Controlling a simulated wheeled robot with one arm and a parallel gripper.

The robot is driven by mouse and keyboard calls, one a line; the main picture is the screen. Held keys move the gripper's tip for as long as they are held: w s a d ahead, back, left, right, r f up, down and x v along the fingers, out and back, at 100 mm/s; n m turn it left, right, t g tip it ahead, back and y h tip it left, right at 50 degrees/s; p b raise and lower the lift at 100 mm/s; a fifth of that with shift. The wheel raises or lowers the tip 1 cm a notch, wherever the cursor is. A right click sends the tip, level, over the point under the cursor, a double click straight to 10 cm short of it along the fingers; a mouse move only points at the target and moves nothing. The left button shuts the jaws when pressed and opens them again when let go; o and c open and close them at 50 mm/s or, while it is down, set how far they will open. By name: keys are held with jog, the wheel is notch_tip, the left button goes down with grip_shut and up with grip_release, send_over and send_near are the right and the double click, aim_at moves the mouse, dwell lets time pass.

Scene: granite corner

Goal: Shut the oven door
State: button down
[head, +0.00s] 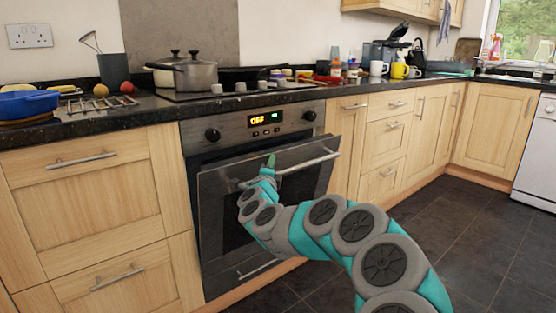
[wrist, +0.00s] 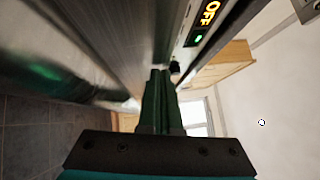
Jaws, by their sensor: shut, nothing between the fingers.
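The oven door (head: 312,180) is dark glass with a metal frame and stands partly open, its top edge tilted out from the control panel (head: 250,125). A dark gap shows between the door top and the panel. The bar handle (head: 312,162) runs across the door's upper part. My gripper (head: 270,160) is at the upper middle of the door, by the handle. It is shut and empty. In the wrist view, its fingers (wrist: 161,85) lie together close to the metal oven front, with the lit OFF display (wrist: 209,14) beyond. I cannot tell whether they touch the door.
Wooden drawers (head: 85,185) flank the oven on the left and cabinets (head: 390,130) on the right. Above is a dark counter with a hob and a grey pot (head: 195,75). The tiled floor (head: 460,235) at right is clear.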

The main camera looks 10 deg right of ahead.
aim_at(260, 150)
jog(key=shift+n+g+y, duration=0.3)
jog(key=shift+n+g, duration=0.1)
jog(key=shift+n, duration=0.2)
jog(key=w+a+p, duration=0.1)
jog(key=w+a+r+p, duration=0.1)
jog(key=w+p, duration=0.1)
jog(key=w+a+p, duration=0.1)
jog(key=shift+w+r, duration=0.3)
jog(key=shift+w, duration=0.1)
